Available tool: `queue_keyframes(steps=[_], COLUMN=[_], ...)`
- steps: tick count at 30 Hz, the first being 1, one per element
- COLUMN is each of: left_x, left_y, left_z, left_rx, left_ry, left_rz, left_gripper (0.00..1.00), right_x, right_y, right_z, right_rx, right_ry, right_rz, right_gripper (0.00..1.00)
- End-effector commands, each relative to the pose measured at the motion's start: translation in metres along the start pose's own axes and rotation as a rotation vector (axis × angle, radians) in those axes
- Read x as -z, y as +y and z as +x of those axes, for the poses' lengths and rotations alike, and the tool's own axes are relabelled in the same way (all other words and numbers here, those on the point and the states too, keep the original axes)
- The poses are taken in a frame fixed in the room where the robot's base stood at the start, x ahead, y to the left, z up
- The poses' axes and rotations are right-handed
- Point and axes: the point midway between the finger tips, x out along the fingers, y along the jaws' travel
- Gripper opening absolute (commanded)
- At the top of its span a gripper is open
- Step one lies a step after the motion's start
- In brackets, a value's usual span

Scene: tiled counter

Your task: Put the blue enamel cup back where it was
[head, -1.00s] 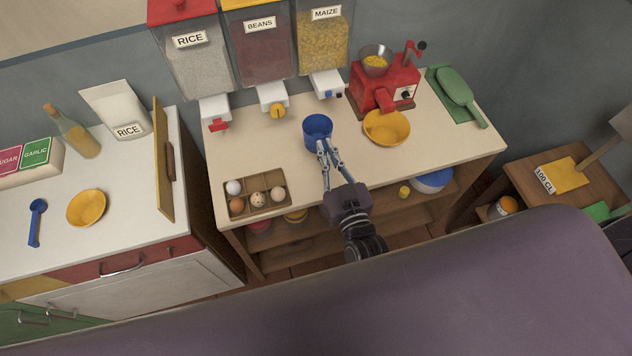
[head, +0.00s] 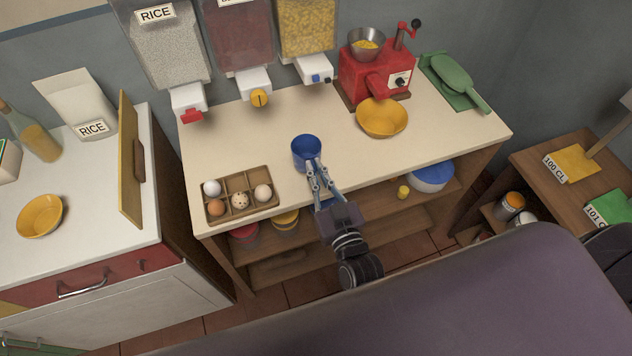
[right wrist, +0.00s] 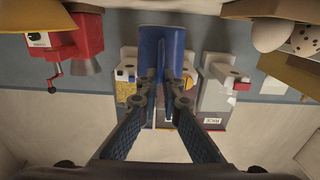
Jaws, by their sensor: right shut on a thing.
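The blue enamel cup (head: 306,150) is upright at the middle of the pale counter, toward its front edge, left of the yellow bowl and right of the egg tray. My right gripper (head: 314,168) reaches in from the front and is shut on the cup's near side. In the right wrist view the cup (right wrist: 161,45) sits between the fingertips (right wrist: 166,82), with the scene upside down. I cannot tell whether its base touches the counter. My left gripper is not in view.
A wooden egg tray (head: 252,184) stands left of the cup. A yellow bowl (head: 381,118) and red grinder (head: 377,73) stand to the right. Dispensers with taps (head: 255,83) hang behind. The counter between cup and dispensers is clear.

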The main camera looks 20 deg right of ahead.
Motion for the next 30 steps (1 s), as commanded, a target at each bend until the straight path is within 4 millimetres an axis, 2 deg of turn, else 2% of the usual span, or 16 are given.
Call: queue_keyframes(steps=[6, 9, 22, 23, 27, 30], left_x=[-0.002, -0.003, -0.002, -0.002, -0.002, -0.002], left_y=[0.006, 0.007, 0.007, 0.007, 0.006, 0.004], left_z=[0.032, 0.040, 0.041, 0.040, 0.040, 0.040], left_rx=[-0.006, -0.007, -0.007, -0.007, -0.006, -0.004], left_ry=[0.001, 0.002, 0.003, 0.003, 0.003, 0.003], left_rz=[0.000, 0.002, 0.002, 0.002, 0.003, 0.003], left_gripper=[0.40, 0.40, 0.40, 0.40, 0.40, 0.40], right_x=[-0.031, -0.039, -0.042, -0.042, -0.041, -0.041], right_y=[0.000, 0.000, 0.000, 0.000, 0.000, 0.000], right_z=[0.000, 0.000, 0.000, 0.000, 0.000, 0.000], right_rx=[0.000, 0.000, 0.000, 0.000, 0.000, 0.000], right_ry=[0.002, 0.002, 0.001, -0.001, -0.001, 0.000], right_rz=[0.000, 0.001, 0.000, 0.000, 0.000, 0.000], right_gripper=[0.00, 0.00, 0.00, 0.09, 0.23, 0.23])
